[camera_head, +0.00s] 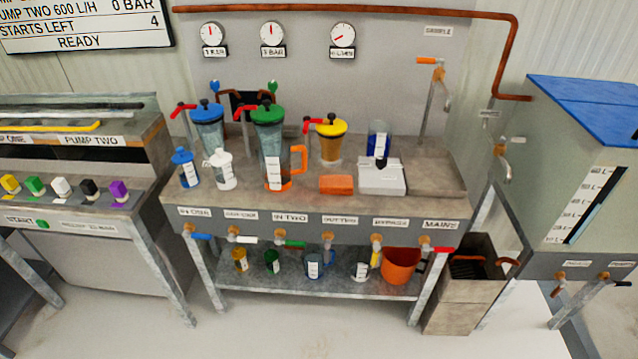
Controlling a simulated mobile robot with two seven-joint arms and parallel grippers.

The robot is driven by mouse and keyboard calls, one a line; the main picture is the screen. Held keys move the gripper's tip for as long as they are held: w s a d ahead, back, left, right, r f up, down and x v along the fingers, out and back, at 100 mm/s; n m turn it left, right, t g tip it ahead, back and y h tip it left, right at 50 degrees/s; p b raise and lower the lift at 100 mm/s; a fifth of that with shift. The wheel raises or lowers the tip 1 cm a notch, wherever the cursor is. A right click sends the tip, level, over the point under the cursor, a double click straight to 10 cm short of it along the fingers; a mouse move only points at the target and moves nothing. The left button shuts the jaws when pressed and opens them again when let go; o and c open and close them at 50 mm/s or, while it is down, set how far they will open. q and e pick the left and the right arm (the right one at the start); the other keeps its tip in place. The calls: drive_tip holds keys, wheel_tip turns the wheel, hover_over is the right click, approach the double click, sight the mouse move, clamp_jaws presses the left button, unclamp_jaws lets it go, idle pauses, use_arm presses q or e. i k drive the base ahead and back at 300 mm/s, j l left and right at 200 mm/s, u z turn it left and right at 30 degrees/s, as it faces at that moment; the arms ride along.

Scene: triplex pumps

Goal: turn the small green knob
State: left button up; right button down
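Several coloured knobs stand in a row on the left bench's sloped panel; the green knob (34,186) sits between a yellow knob (10,184) and a white knob (61,188). A small round green button (42,224) sits below, beside a START label. A small green knob-like piece (272,86) also shows behind the middle bench, above a large green-topped pump (270,140). I cannot tell from this view which one the task names. Neither of my grippers is in view, and nothing touches these green parts.
The middle bench (430,178) carries blue, green and yellow-topped vessels, bottles and an orange block (336,185). Coloured valve handles line its front edge, including a green one (290,243). A shelf below holds cups and an orange bucket (400,266). The front floor is clear.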

sight(272, 86)
drive_tip(key=i+j, duration=0.65)
drive_tip(key=j, duration=0.15)
drive_tip(key=i+j+z, duration=0.45)
drive_tip(key=j, duration=0.3)
